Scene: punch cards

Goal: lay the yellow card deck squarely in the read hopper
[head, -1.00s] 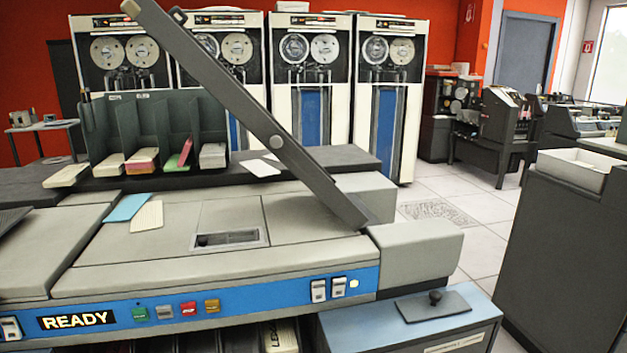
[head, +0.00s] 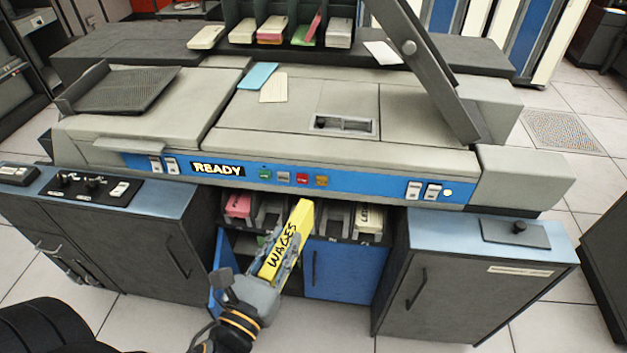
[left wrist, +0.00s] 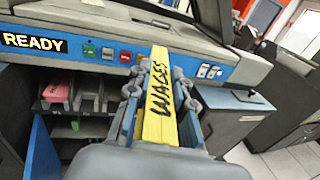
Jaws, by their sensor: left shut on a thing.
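The yellow card deck (head: 302,217) has WAGES lettered on its face. My left gripper (head: 280,256) is shut on it, with a finger along each side, in front of the open shelf below the machine's blue panel. In the left wrist view the deck (left wrist: 161,72) stands lengthwise between the fingers (left wrist: 158,104), its far end over the panel. A dark ribbed tray (head: 125,90) lies at the left of the machine top. A recessed slot (head: 343,124) sits right of its middle, near a slanted grey arm (head: 425,65). I cannot tell which is the read hopper.
A blue card (head: 258,76) and a cream card (head: 274,87) lie on the machine top. Stacker pockets with card stacks (head: 270,31) stand behind. A pink deck (head: 238,206) is on the shelf below. Cabinets (head: 465,285) flank the shelf.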

